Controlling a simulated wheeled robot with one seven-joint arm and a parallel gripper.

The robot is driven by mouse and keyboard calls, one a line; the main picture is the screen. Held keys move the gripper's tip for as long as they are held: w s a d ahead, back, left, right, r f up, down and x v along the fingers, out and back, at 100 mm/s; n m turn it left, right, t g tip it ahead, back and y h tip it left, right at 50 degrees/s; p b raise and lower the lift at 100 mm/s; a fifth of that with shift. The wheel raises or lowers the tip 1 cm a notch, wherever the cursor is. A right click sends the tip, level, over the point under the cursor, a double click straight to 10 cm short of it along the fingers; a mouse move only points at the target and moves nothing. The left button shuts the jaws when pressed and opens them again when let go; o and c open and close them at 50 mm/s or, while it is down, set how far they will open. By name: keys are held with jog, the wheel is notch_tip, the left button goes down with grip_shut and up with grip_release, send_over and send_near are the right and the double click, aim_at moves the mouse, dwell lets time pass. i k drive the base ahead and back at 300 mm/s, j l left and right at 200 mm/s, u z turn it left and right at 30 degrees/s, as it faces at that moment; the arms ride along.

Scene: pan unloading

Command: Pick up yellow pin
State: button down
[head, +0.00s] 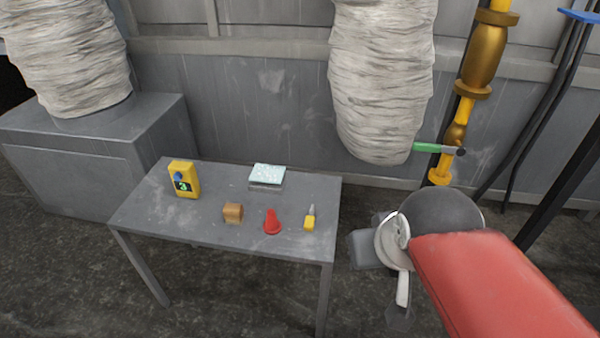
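A small yellow piece with a grey tip (310,218), which looks like the yellow pin, rests near the right edge of a grey metal table (210,238). A red cone-shaped piece (272,222) stands just left of it, with a gap between them. My red arm reaches in from the lower right, and its grey end parts are beside the table's right side, apart from the yellow pin. My gripper's fingers cannot be made out clearly among these parts, so its opening is unclear.
Also on the table are an orange-brown block (233,212), a yellow device with a green display (184,180) and a pale speckled flat block (267,175). A wrapped column (382,80) and a yellow pipe with a green-handled valve (428,147) stand behind. The table's front is clear.

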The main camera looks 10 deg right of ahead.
aim_at(309, 220)
jog(key=z, duration=1.9)
jog(key=u, duration=2.15)
jog(key=i+l+z, duration=0.15)
jog(key=l, duration=0.4)
